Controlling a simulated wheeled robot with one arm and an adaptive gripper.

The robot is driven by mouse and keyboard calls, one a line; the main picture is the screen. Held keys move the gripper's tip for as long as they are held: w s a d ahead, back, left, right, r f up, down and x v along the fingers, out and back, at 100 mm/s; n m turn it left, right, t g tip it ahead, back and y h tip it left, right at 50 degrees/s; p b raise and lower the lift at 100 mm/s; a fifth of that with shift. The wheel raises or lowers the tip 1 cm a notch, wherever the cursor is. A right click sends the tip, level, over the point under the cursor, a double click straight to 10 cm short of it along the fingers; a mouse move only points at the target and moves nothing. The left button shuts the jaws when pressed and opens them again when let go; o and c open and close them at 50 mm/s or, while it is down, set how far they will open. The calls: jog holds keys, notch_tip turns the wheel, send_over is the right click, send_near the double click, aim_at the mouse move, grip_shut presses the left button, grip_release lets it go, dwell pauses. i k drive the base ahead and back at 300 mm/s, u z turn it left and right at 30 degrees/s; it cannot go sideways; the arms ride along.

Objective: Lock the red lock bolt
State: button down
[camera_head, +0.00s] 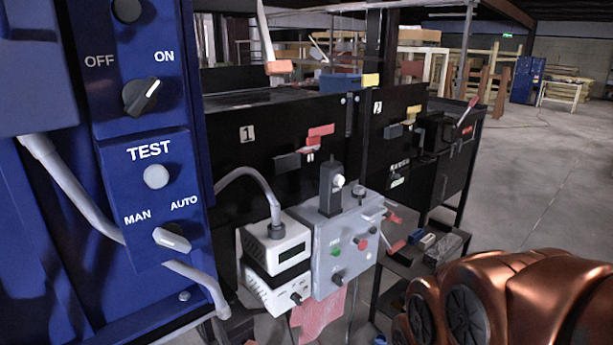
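Several red parts show on the black conveyor housing, and I cannot tell for certain which is the red lock bolt. A red piece (320,130) sits on the front panel right of the label 1, just above a dark block (287,162). More small red pieces (396,246) show low down, right of the grey control box. A red-tipped lever (468,109) stands at the far right end of the housing. My copper-coloured arm fills the lower right corner, well apart from these parts. My gripper is out of view.
A blue control panel (158,205) with knobs stands close on the left. A grey control box (345,240) and white instruments (277,263) stick out in front of the housing. A low dark shelf (404,267) holds small items. Open concrete floor (540,170) lies on the right.

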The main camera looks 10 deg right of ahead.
aim_at(397, 220)
jog(key=k, duration=0.65)
jog(key=z, duration=0.55)
jog(key=i, duration=0.95)
jog(key=u, duration=0.45)
jog(key=i, duration=0.85)
jog(key=u, duration=0.1)
